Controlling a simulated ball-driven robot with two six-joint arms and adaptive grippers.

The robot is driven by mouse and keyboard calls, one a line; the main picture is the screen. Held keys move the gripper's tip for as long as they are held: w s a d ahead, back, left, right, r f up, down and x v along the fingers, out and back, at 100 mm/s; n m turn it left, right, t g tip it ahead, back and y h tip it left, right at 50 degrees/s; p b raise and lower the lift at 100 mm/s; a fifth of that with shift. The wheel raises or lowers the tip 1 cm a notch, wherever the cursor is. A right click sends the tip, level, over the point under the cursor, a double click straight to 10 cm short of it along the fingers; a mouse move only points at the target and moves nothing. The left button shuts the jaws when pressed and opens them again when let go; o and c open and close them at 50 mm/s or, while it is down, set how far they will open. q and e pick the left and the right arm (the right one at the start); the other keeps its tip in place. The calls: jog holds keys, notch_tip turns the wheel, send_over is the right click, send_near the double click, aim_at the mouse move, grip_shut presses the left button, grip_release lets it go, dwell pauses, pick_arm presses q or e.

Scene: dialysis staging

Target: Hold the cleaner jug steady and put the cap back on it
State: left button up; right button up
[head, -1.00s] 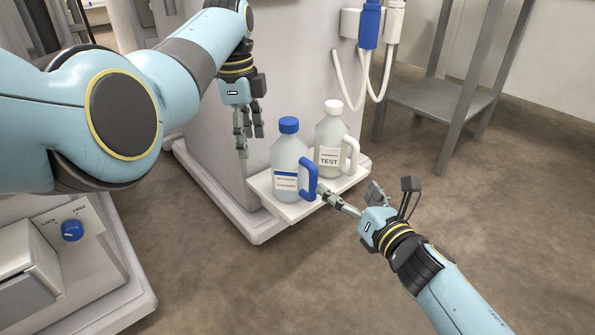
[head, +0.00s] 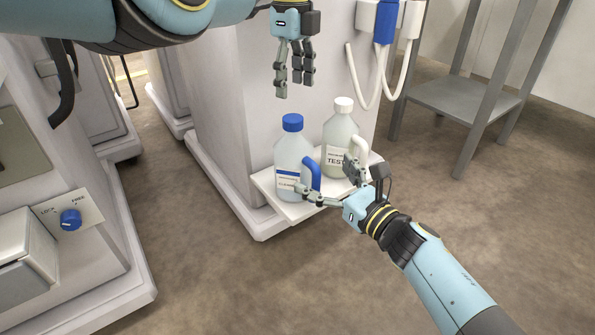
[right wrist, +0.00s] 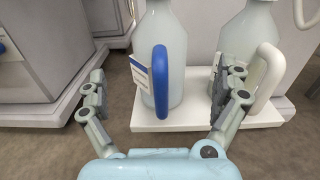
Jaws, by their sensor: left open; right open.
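The cleaner jug (head: 289,155) is a pale bottle with a blue handle, standing upright on a white shelf (head: 270,187). A blue cap (head: 292,122) sits on its top; I cannot tell how tightly. My left gripper (head: 294,84) is open and empty, above the blue cap, fingers pointing down. My right gripper (head: 327,178) is open in front of the jug. In the right wrist view the blue handle (right wrist: 160,82) stands between its spread fingers, with no finger closed on it. The jug's top is outside that view.
A second bottle (head: 340,132), labelled TEST, with a white cap and white handle, stands close on the right; my right gripper's right finger is near its handle (right wrist: 266,72). White hoses (head: 366,75) hang behind. A grey metal stand (head: 455,100) is at right.

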aim_at(300, 156)
jog(key=x, duration=0.8)
jog(key=shift+w+a, duration=0.25)
jog(key=shift+w, duration=0.05)
